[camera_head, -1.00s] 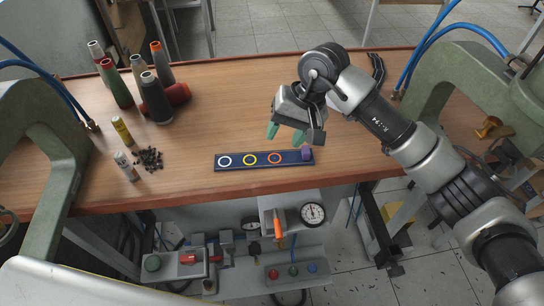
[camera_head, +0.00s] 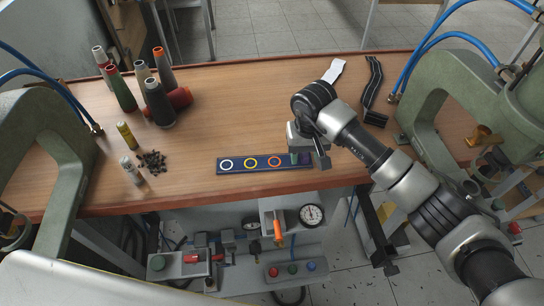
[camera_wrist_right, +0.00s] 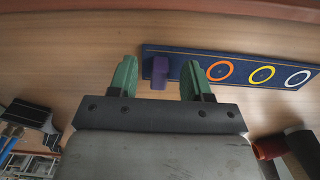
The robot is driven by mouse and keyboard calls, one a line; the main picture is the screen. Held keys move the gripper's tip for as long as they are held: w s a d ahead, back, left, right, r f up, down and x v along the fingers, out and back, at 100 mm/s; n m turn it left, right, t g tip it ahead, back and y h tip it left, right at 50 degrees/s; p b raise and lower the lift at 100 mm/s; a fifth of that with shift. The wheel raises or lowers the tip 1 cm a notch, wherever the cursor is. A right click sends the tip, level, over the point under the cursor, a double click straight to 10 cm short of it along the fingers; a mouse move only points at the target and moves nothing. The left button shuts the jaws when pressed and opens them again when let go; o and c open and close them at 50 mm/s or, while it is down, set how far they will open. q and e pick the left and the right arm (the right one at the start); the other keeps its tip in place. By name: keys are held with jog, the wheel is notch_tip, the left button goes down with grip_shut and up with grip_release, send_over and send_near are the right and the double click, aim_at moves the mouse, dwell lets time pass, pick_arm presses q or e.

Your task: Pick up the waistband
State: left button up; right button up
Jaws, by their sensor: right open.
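A black band (camera_head: 372,85) lies toward the back right of the table, with a dark roll or block at its near end. A white strip (camera_head: 335,70) lies left of it. I cannot tell which is the waistband. My right gripper (camera_head: 301,158) points down at the right end of a dark blue board (camera_head: 240,164) with coloured rings. The right wrist view shows its green fingers (camera_wrist_right: 160,78) apart, with a purple piece (camera_wrist_right: 160,72) at the board's end in the gap between them, not clearly gripped. My left gripper is not in view.
Two small cylinders (camera_head: 125,136) and a pile of black bits (camera_head: 152,161) are left of the board. Green machine frames (camera_head: 425,105) flank the table. A gauge (camera_head: 311,215) is below the front edge.

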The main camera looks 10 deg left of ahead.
jog(key=shift+f, duration=0.5)
jog(key=shift+c, duration=0.2)
grip_shut()
jog(key=shift+r, duration=0.1)
